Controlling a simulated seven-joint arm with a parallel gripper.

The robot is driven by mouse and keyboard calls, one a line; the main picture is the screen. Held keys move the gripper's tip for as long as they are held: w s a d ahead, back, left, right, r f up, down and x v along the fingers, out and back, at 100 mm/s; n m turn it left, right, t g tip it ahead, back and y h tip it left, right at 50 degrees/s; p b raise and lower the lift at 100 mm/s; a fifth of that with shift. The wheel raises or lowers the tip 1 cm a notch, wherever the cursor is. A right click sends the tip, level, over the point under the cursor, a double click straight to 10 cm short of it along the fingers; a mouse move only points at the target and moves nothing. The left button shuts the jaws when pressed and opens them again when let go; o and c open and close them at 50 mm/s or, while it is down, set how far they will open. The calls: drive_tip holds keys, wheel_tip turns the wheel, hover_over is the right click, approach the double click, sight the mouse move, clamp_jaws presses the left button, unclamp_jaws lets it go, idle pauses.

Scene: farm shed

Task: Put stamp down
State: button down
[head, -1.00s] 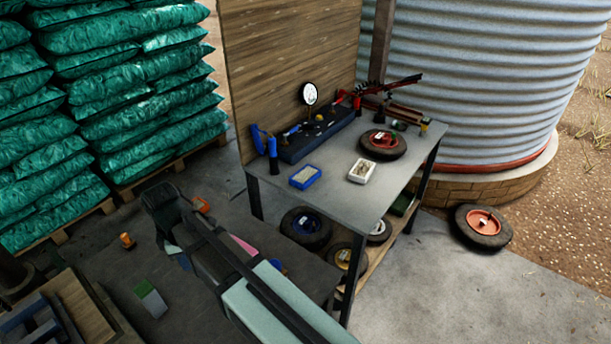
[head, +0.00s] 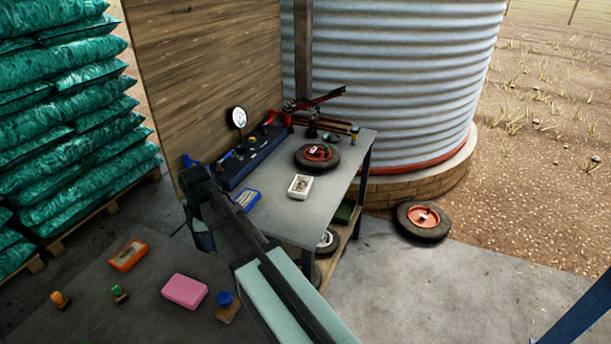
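Several knobbed pieces that look like stamps stand on the dark near table: one with an orange knob (head: 59,299), one with a green knob (head: 119,291) and one with a blue knob (head: 226,299) on a wooden block. My gripper (head: 203,238) hangs at the far end of my arm, by the near-left corner of the grey workbench (head: 322,210), beyond the pink block (head: 184,290). Its fingers are dark and small, partly hidden by my arm. I cannot tell whether they are open or whether a stamp is between them.
An orange tray (head: 128,255) lies on the near table. The workbench carries a blue pad (head: 248,199), a white box (head: 300,187), a wheel (head: 317,156) and a dark tool rack (head: 252,156). Green sacks (head: 70,110) are stacked at left. The workbench's front right is bare.

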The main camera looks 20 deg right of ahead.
drive_tip(key=w+d+r+m, duration=0.2)
drive_tip(key=w+d, duration=0.2)
drive_tip(key=d, duration=0.9)
wheel_tip(320, 180, up, 2)
drive_tip(key=m, duration=0.5)
hover_over(297, 222)
drive_tip(key=shift+w+f, duration=0.1)
drive_tip(key=shift+f, duration=4.65)
drive_tip(key=shift+f, duration=0.1)
drive_tip(key=c, duration=0.9)
unclamp_jaws()
wheel_tip(297, 222, up, 12)
